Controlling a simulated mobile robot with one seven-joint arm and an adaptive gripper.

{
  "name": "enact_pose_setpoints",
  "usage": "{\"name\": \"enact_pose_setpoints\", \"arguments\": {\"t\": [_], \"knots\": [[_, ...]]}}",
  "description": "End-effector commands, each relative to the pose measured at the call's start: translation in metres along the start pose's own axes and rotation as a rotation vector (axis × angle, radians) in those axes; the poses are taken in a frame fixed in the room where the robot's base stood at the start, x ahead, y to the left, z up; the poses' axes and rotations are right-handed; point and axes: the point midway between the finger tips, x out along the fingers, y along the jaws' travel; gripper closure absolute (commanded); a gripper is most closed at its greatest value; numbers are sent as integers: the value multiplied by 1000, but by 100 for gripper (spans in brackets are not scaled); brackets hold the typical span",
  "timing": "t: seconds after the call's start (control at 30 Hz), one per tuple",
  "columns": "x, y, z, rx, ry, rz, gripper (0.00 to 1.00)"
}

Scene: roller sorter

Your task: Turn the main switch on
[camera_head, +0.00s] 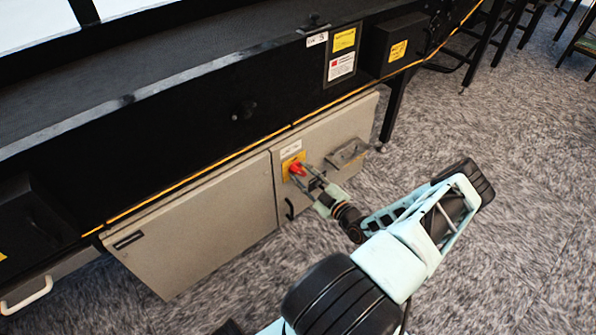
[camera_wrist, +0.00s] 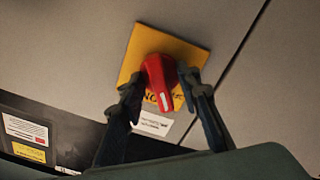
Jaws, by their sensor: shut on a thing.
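The main switch is a red rotary knob (camera_wrist: 160,76) on a yellow square plate (camera_wrist: 187,48), set on a grey cabinet door. In the head view the knob (camera_head: 297,169) is small, below a white label. My gripper (camera_wrist: 160,88) has one finger on each side of the knob and is shut on it; the head view also shows my gripper (camera_head: 304,178) at the switch. In the wrist view the knob's grip bar points down the picture, with a white mark near its end. The lettering on the plate is partly hidden by the knob and fingers.
The grey cabinet (camera_head: 200,235) hangs under the black conveyor frame (camera_head: 190,125). A metal bracket (camera_head: 347,154) juts out right of the switch, and a dark door handle (camera_head: 289,209) is below it. The carpeted floor to the right is open.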

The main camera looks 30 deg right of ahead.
Motion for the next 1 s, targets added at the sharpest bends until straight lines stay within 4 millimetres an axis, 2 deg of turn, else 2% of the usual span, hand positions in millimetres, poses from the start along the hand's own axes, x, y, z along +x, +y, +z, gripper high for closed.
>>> {"name": "enact_pose_setpoints", "arguments": {"t": [0.03,0.6,0.73,0.97,1.0], "knots": [[13,3,-2,51,3,3,100],[12,2,-2,683,4,3,100],[13,3,-2,756,4,3,100],[13,2,-2,767,4,2,100],[13,3,-2,767,4,2,68]]}}
